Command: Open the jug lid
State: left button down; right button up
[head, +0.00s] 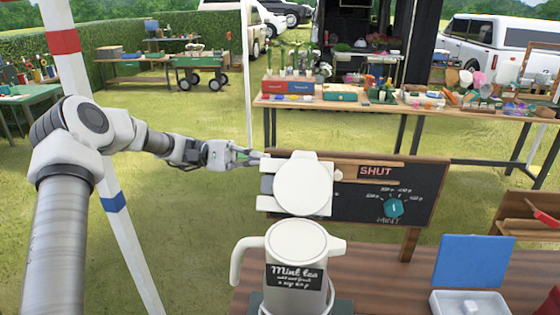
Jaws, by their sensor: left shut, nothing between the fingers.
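The white jug (297,290) with a black "Mint tea" label stands upright near the bottom middle. Its handle is at the left and its spout at the upper right. My left gripper (262,156) reaches in from the left, above and behind the jug in the picture. It is shut and empty, its tips pointing right, clear of the lid. Its tips are close to a white rounded shape (303,184) with grey blocks, whose nature I cannot tell. My right gripper is not in view.
A black board (430,192) with "SHUT" and a mint dial stands behind the jug. A blue-lidded box (474,261) and a wooden crate (526,221) are at the right on the brown table (380,275). A white-red-blue pole (88,120) stands at the left.

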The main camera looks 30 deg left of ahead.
aim_at(296, 154)
pick_arm(q)
jog(key=p+x, duration=0.2)
jog(key=x, duration=0.6)
jog(key=shift+w+d+p, duration=0.25)
jog(key=shift+d+p, duration=0.1)
jog(key=shift+p, duration=0.05)
jog(key=shift+d, duration=0.2)
jog(key=shift+w+a+f, duration=0.1)
jog(key=shift+w+f, duration=0.05)
jog(key=s+r+m+b, duration=0.1)
jog(key=b, duration=0.1)
jog(key=s+d+r+m+b, duration=0.1)
jog(key=m, duration=0.1)
jog(key=shift+y+b, duration=0.4)
jog(key=shift+r+g, duration=0.25)
jog(key=shift+g, duration=0.05)
jog(key=shift+a, duration=0.1)
